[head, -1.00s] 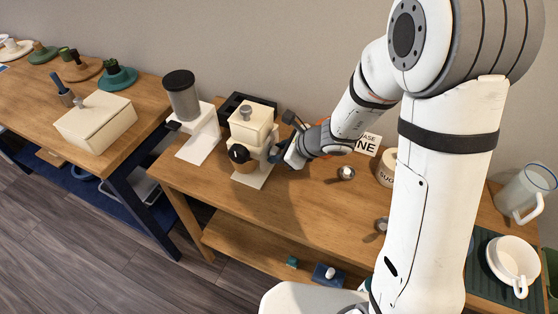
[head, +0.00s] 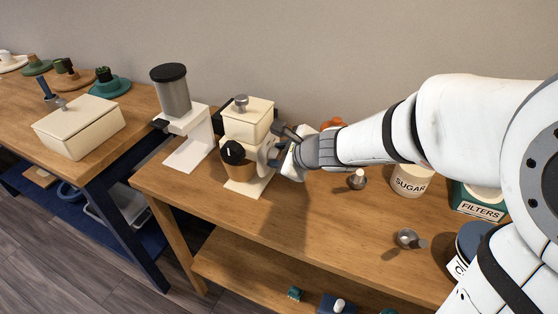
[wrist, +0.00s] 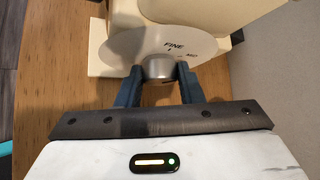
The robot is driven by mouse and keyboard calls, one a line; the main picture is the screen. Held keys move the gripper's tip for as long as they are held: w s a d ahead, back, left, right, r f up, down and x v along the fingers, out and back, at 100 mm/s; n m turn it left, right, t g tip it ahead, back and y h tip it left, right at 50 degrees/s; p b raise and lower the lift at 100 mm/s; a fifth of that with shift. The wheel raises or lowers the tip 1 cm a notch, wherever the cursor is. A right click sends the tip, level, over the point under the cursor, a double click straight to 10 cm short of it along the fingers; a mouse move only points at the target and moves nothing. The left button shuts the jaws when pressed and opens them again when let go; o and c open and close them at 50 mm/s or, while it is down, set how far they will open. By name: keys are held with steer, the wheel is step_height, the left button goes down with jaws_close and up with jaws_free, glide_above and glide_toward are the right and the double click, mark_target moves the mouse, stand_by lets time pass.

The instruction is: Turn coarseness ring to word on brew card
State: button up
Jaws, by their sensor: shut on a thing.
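The cream grinder (head: 246,122) stands on the wooden table. On its side facing my gripper is a pale round dial plate (wrist: 133,45) printed with "FINE" and a partly covered word starting "ME". A grey metal knob (wrist: 158,67), apparently the coarseness ring, sits at the plate's middle. My gripper (wrist: 158,86) is shut on this knob, one blue finger on each side. In the head view my gripper (head: 279,156) reaches the grinder from the right. No brew card is readable now; my arm covers where a white lettered card stood.
A white stand with a grey, black-lidded canister (head: 173,92) is left of the grinder. A sugar pot (head: 411,181), filters box (head: 480,207) and small metal items (head: 357,180) lie right.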

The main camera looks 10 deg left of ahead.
stand_by(0.4)
steer(key=o, duration=1)
steer(key=shift+c, duration=0.2)
steer(key=p+v, duration=0.3)
steer(key=v, duration=0.5)
steer(key=shift+f, duration=0.1)
